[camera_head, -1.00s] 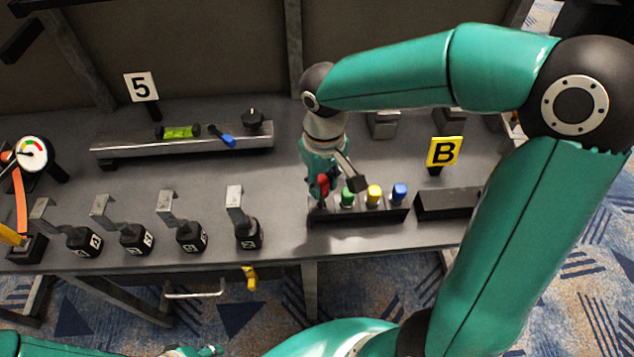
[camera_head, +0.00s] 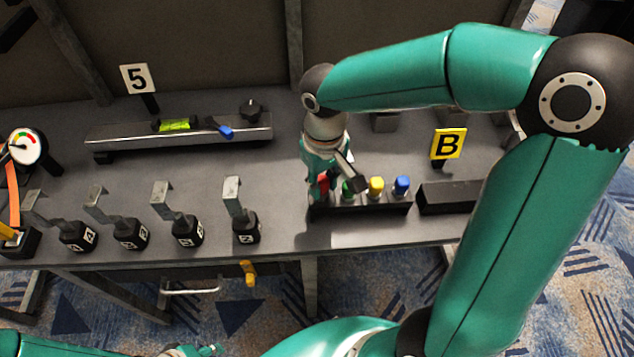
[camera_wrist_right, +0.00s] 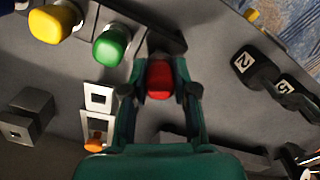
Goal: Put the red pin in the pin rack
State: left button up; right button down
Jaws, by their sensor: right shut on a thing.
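The red pin (camera_head: 322,184) is at the left end of the dark pin rack (camera_head: 362,209), in line with the green pin (camera_head: 348,189), yellow pin (camera_head: 376,187) and blue pin (camera_head: 402,186) standing in it. My right gripper (camera_head: 325,188) is shut on the red pin. In the right wrist view the red pin (camera_wrist_right: 159,80) sits between the fingers, with the green pin (camera_wrist_right: 111,45) and yellow pin (camera_wrist_right: 54,23) beside it. The pin's lower end is hidden, so I cannot tell how deep it sits. Part of my left gripper (camera_head: 190,351) shows at the bottom edge; its jaws are unclear.
A dark block (camera_head: 448,198) stands right of the rack, below the yellow B sign (camera_head: 447,145). Several numbered black blocks with metal brackets (camera_head: 245,228) stand to the left. A metal rail (camera_head: 180,133) lies behind them. Bare table separates these from the rack.

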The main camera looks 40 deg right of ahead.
jog(key=shift+f, duration=0.15)
dwell(0.4)
jog(key=shift+f+b, duration=0.5)
jog(key=shift+b, duration=0.1)
jog(key=shift+f, duration=0.15)
jog(key=c, duration=0.8)
grip_release()
jog(key=o, duration=0.5)
jog(key=shift+s, duration=0.1)
jog(key=shift+c, duration=0.2)
